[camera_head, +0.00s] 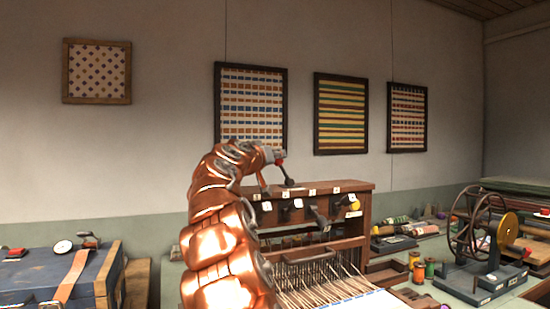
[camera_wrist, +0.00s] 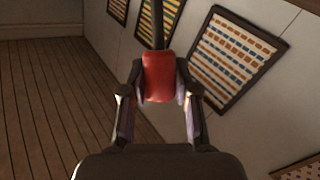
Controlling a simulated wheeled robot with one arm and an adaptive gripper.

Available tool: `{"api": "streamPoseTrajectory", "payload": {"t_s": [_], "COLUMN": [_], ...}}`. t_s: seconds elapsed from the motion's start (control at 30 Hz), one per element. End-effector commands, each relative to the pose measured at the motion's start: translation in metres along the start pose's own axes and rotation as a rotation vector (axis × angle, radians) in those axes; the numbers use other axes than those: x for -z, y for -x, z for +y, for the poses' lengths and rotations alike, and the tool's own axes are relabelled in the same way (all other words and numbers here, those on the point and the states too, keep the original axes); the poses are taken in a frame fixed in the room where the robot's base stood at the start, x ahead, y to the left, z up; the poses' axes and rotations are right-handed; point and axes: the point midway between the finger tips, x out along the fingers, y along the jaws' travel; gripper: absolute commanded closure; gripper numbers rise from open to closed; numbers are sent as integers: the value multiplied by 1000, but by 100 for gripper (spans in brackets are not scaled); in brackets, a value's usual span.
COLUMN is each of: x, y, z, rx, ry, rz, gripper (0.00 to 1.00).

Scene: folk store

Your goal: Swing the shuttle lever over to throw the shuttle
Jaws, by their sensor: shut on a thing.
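The shuttle lever (camera_head: 285,174) is a short dark rod with a red knob (camera_head: 279,160), standing on top of the wooden loom (camera_head: 350,188) and leaning a little left in the head view. My gripper (camera_head: 272,163) is at the knob. In the wrist view my gripper (camera_wrist: 158,84) has one finger on each side of the red knob (camera_wrist: 158,72), shut on it. The dark lever rod (camera_wrist: 158,25) runs up from the knob. The lever's foot is not shown in the wrist view. My copper arm hides the loom's left side in the head view.
Levers with white tags line the loom's front, above pale warp threads (camera_head: 330,280). A spinning wheel (camera_head: 475,225) stands at the right, with spools near it. A blue chest (camera_head: 45,275) is at the left. Framed textiles hang on the wall behind.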

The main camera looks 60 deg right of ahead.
Motion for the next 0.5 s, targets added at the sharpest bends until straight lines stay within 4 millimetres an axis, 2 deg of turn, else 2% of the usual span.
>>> {"api": "streamPoseTrajectory", "payload": {"t_s": [0.03, 0.17, 0.5], "x": [0, 0, 0], "y": [0, 0, 0], "z": [0, 0, 0], "rx": [0, 0, 0], "ry": [0, 0, 0], "rz": [0, 0, -1], "gripper": [88, 100, 100]}}
